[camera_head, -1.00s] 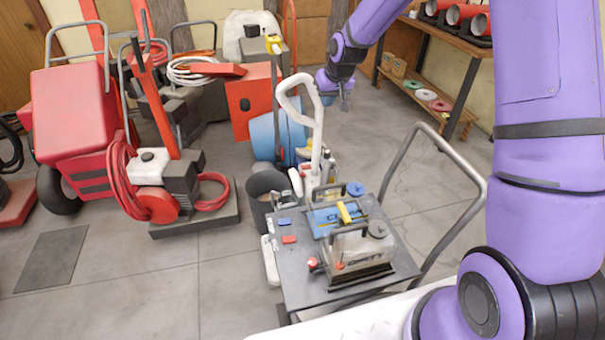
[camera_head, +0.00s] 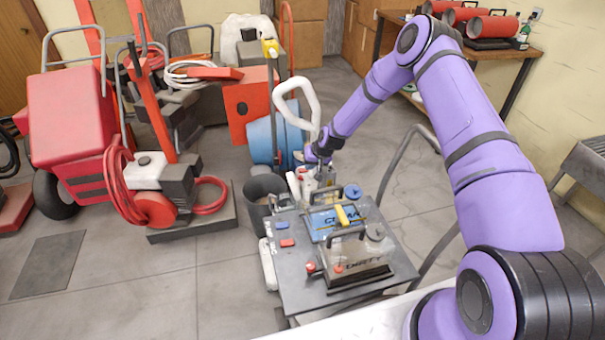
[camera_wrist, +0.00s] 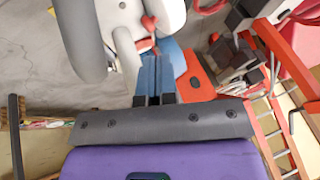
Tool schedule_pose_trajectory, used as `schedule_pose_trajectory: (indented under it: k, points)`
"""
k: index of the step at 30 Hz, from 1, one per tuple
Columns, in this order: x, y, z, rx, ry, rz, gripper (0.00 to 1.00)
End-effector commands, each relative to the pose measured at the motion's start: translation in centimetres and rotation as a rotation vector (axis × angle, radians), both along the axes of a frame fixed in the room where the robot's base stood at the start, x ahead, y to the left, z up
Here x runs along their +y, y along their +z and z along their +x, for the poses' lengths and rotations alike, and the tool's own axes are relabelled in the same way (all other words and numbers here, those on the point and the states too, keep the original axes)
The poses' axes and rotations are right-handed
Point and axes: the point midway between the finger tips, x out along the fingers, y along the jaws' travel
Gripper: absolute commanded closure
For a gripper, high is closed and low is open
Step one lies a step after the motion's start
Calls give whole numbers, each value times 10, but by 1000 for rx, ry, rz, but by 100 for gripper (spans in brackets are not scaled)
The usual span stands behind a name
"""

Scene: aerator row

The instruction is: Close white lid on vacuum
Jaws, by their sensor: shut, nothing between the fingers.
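A white upright machine with a tall looped handle (camera_head: 312,110) stands behind the cart; it appears to be the vacuum. Its lower body is largely hidden behind my gripper and the tanks. In the wrist view a white rounded part (camera_wrist: 128,55) with a small red piece (camera_wrist: 149,23) lies just beyond my fingertips, beside a thick pale tube (camera_wrist: 82,40). I cannot tell which part is the lid or whether it is open. My gripper (camera_head: 327,176) points down near the handle's base. In the wrist view my gripper (camera_wrist: 155,62) is shut and empty; contact is unclear.
A grey cart (camera_head: 287,262) carries a blue tank (camera_head: 330,220) and a clear tank (camera_head: 355,255). A dark bin (camera_head: 262,200) and a blue drum (camera_head: 268,138) stand close by. Red machines (camera_head: 72,115) fill the left. Floor at right of the cart is mostly clear.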

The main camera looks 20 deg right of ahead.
Motion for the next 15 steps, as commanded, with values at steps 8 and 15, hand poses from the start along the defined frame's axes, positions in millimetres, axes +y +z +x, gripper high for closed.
schedule_pose_trajectory:
  k: [8,15]
  points:
    - [12,-34,13,3,2,0,100]
    - [22,-66,28,2,2,-2,100]
